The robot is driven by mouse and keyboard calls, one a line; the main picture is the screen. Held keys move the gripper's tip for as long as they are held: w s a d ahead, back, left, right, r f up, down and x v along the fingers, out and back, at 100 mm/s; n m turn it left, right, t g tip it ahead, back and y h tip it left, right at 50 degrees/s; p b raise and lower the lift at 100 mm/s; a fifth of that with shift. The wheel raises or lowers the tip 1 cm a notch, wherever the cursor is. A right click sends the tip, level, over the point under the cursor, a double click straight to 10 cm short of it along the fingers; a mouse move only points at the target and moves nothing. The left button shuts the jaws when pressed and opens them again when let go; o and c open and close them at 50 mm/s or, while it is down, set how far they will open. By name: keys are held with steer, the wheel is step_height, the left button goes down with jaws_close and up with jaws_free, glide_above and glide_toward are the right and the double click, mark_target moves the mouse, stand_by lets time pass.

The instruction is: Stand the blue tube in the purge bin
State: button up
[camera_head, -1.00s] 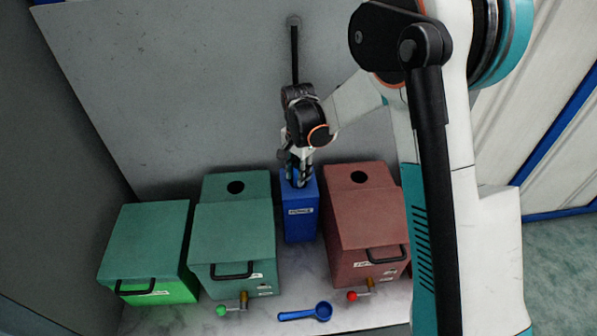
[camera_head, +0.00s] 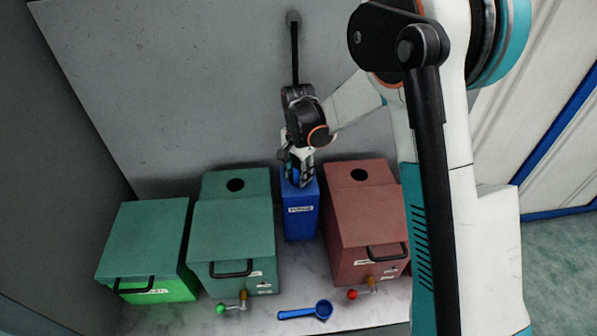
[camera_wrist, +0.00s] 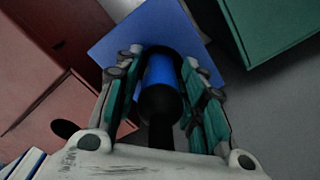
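The purge bin is a narrow blue box (camera_head: 300,218) with a pale label on its front, standing between two larger bins. My gripper (camera_head: 299,180) points down at its top in the head view. The blue tube (camera_wrist: 160,72) shows in the wrist view, with a black near end. It lies between the teal fingers of my gripper (camera_wrist: 162,62), which are close against both its sides. The tube's far end meets a dark patch at the bin's blue top (camera_wrist: 115,48), so its lower end is hidden. In the head view my fingers hide most of the tube.
A green bin with a round hole (camera_head: 235,235) stands left of the purge bin, and a red-brown bin (camera_head: 362,220) stands right. Another green bin (camera_head: 145,240) is at far left. A blue scoop (camera_head: 308,311) lies in front. A grey wall (camera_head: 200,90) rises behind.

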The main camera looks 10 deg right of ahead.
stand_by(0.3)
step_height(320, 180, up, 12)
steer(key=shift+f, duration=0.15)
steer(key=shift+s+d+r, duration=0.1)
steer(key=shift+s+r, duration=0.05)
steer(key=shift+r, duration=0.25)
steer(key=s+d+r+n+t, duration=0.2)
steer(key=s+d+r, duration=0.2)
steer(key=s+r, duration=0.2)
steer(key=shift+s+d+r+n+t, duration=0.4)
steer(key=shift+s+d+n+t, duration=0.75)
steer(key=shift+s, duration=2.3)
steer(key=shift+s+d+r+n+t, duration=0.5)
steer(key=shift+s+d+n, duration=1.1)
steer(key=shift+s, duration=1.9)
steer(key=shift+s+d+r+n+t, duration=0.3)
steer(key=shift+s+d+n+t, duration=1.05)
steer(key=shift+s, duration=2.1)
steer(key=shift+d+g, duration=0.25)
steer(key=shift+g, duration=0.15)
